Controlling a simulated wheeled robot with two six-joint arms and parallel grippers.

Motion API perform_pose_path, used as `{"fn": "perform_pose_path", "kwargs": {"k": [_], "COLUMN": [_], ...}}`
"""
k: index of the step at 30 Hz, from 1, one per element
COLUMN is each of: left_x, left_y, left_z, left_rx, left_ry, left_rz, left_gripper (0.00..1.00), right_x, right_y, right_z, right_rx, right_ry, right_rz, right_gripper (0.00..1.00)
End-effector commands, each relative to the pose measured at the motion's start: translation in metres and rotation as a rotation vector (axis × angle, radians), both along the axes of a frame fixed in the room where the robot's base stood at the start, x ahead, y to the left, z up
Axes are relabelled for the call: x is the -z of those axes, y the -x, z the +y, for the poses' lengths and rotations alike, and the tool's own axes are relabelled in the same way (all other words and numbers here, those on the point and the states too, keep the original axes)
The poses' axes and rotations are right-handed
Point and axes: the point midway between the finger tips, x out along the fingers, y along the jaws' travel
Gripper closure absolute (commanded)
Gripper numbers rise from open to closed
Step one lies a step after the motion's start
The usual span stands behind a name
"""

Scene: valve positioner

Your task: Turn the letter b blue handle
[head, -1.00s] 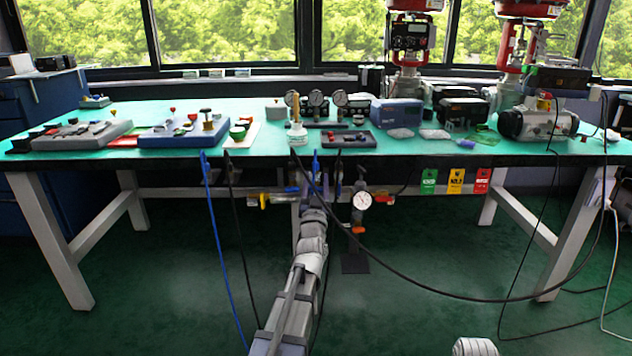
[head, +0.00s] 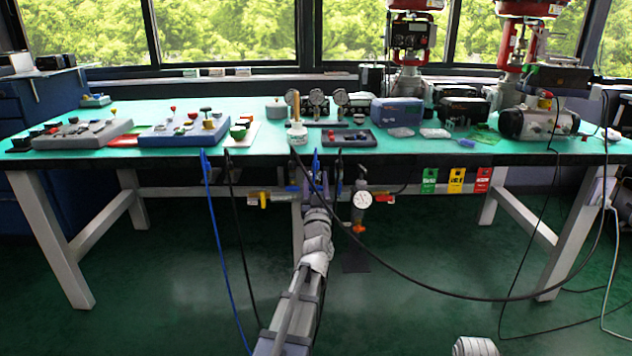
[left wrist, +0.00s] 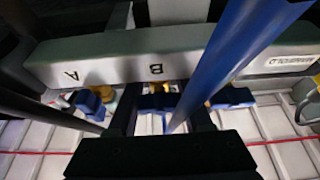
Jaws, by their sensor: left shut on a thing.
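In the left wrist view a grey bar (left wrist: 110,52) carries the letters A and B, upside down, and a white label at right. The blue handle under the B (left wrist: 157,103) lies between the two dark fingers of my left gripper (left wrist: 162,108), which is shut on it. Another blue handle (left wrist: 92,103) is under the A, and a third blue handle (left wrist: 232,97) is to the right. In the head view my left gripper (head: 314,180) reaches the pipework below the table's front edge, where the B handle is too small to make out.
A blue hose (left wrist: 240,50) crosses in front of the bar, close to the right finger. Black cables and a blue cable (head: 215,235) hang from the table (head: 420,153). A pressure gauge (head: 362,200) stands just right of my left gripper. The floor in front is open.

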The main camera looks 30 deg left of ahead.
Motion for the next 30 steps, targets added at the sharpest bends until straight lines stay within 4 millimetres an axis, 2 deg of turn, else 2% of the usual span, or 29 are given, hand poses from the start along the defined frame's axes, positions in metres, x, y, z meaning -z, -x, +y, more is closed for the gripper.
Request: {"fn": "perform_pose_path", "kwargs": {"k": [6, 7, 9, 20, 26, 30], "left_x": [0.000, 0.000, 0.000, 0.002, 0.011, 0.020], "left_y": [0.000, 0.000, 0.000, 0.003, 0.020, 0.038], "left_z": [0.000, 0.000, 0.000, -0.002, -0.012, -0.023], "left_rx": [0.000, 0.000, 0.000, 0.000, 0.002, 0.002], "left_ry": [0.002, 0.002, 0.001, 0.001, 0.002, 0.001], "left_rz": [-0.003, -0.003, -0.002, 0.000, -0.001, -0.001], "left_gripper": [1.00, 0.47, 0.39, 0.38, 0.38, 0.38], "right_x": [0.000, 0.000, 0.000, 0.002, 0.011, 0.020], "right_y": [0.000, 0.000, 0.000, 0.000, 0.000, 0.000], "right_z": [0.000, 0.000, 0.000, 0.000, 0.000, 0.000], "right_rx": [0.000, 0.000, 0.000, 0.000, 0.000, 0.000], "right_ry": [0.000, 0.000, 0.000, 0.000, 0.000, 0.000], "right_rz": [0.000, 0.000, 0.000, 0.000, 0.000, -0.001], "right_gripper": [1.00, 1.00, 1.00, 1.00, 1.00, 1.00]}}
